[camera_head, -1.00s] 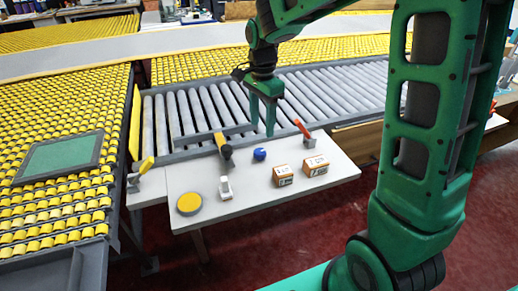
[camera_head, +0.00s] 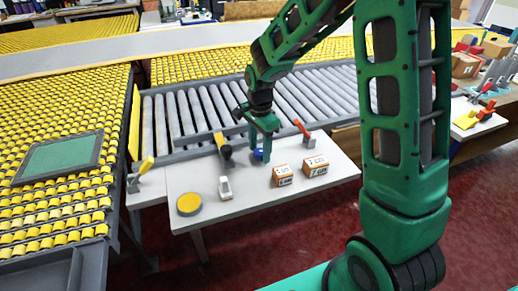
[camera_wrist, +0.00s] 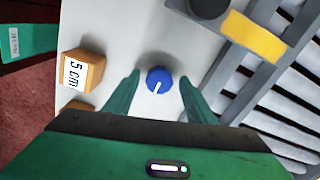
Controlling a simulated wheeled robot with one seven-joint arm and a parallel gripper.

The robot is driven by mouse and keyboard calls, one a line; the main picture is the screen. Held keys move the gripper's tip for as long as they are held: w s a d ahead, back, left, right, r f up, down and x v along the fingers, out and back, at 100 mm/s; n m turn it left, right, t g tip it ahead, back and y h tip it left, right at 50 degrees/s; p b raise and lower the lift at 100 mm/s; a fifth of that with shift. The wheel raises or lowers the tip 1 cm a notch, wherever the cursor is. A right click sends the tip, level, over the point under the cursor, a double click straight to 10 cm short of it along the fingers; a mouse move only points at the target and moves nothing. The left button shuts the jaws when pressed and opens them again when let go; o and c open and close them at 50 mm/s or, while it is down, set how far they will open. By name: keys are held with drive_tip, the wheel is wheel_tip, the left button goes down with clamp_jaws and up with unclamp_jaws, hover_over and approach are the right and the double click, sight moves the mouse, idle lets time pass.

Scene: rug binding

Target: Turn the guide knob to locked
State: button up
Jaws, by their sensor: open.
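The guide knob (camera_wrist: 160,80) is a round blue knob with a white pointer line. In the wrist view it sits between the two open fingers of my gripper (camera_wrist: 158,96), with a gap on each side. The white line points down and slightly left there. In the head view the knob (camera_head: 259,154) is on the white table, partly hidden by my gripper (camera_head: 264,145), which is directly above and around it. I cannot read any markings around the knob.
Two orange boxes (camera_head: 282,175) (camera_head: 315,166) stand right of the knob. A red-handled lever (camera_head: 302,130) is behind it. A yellow-and-black part (camera_head: 222,146) is to its left, with a white switch (camera_head: 225,188) and yellow disc (camera_head: 189,204). The roller conveyor (camera_head: 190,115) lies behind.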

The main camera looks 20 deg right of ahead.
drive_tip(key=c, duration=1)
drive_tip(key=shift+c, duration=0.2)
drive_tip(key=shift+n, duration=0.3)
drive_tip(key=n, duration=0.4)
drive_tip(key=shift+w, duration=0.1)
drive_tip(key=n, duration=0.6)
drive_tip(key=shift+r, duration=0.1)
drive_tip(key=n, duration=0.7)
drive_tip(key=shift+w, duration=0.1)
drive_tip(key=n, duration=0.6)
drive_tip(key=shift+n, duration=0.3)
